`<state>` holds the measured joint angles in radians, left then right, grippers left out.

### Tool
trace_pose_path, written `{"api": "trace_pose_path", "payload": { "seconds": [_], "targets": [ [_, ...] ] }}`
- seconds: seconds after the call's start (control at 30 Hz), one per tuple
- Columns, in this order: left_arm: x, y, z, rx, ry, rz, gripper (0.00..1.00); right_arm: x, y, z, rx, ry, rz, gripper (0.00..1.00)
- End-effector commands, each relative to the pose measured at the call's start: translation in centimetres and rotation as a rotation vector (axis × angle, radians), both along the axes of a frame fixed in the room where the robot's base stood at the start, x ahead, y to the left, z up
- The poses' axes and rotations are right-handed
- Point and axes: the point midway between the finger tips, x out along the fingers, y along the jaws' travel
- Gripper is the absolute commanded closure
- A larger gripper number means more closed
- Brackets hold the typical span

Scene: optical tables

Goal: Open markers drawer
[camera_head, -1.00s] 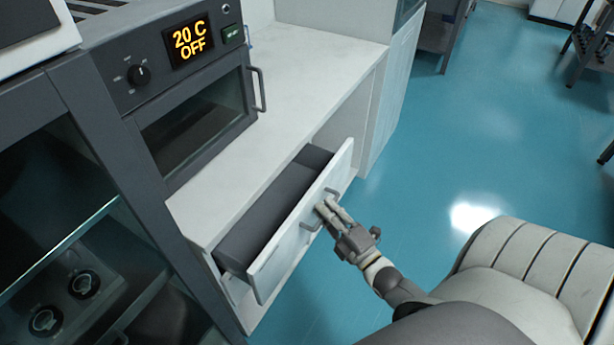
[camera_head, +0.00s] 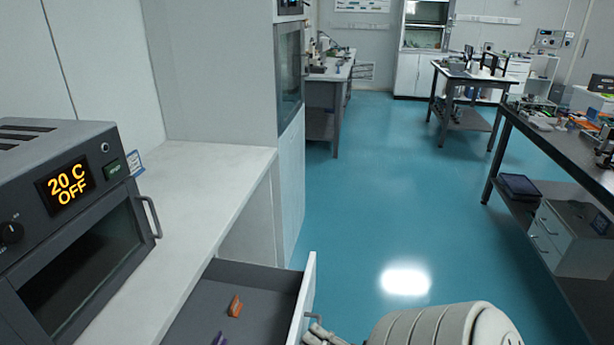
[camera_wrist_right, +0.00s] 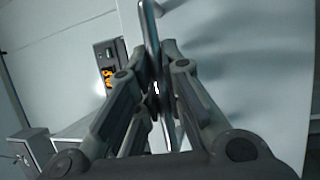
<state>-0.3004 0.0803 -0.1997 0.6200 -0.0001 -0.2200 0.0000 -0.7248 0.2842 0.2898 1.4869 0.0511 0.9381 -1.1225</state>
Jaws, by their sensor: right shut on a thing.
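The drawer (camera_head: 246,297) under the white counter stands open. Its grey inside holds a small orange item (camera_head: 235,306) and a purple item (camera_head: 219,339) near the bottom edge of the head view. The white drawer front (camera_head: 304,297) runs out of the picture at the bottom. My right gripper (camera_head: 314,331) is at the outer side of this front, only partly in view. In the right wrist view its fingers (camera_wrist_right: 157,88) are shut around the grey bar handle (camera_wrist_right: 151,35). My left gripper is not in view.
A grey oven (camera_head: 70,215) reading "20 C OFF" stands on the white counter (camera_head: 205,190), left of the drawer. A tall white cabinet (camera_head: 290,180) rises behind. A dark table (camera_head: 560,150) is at right. The teal floor (camera_head: 400,200) between is clear.

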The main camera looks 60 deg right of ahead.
Motion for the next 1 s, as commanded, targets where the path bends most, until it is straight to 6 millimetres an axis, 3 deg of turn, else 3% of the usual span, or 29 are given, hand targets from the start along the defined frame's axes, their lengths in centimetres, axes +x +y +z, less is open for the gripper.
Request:
{"api": "trace_pose_path", "payload": {
  "seconds": [0.33, 0.37, 0.4, 0.73, 0.87, 1.0],
  "targets": [
    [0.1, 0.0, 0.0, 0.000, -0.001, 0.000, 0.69, -0.1, 0.0, -0.1, 0.001, 0.003, -0.001, 1.00],
    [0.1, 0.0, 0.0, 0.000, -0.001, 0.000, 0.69, -0.1, 0.0, -0.1, 0.001, 0.003, -0.001, 0.87],
    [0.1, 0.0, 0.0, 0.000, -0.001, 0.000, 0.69, -0.1, 0.0, -0.1, 0.001, 0.003, -0.001, 0.81],
    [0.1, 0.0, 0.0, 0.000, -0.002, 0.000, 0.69, -0.2, 0.0, -0.1, 0.000, 0.001, -0.001, 0.81],
    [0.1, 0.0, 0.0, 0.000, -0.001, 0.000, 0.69, -1.3, 0.0, -0.3, 0.000, 0.003, -0.002, 0.81],
    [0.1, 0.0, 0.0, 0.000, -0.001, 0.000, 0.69, -3.8, 0.0, -0.8, 0.000, 0.005, -0.003, 0.81]
  ]
}}
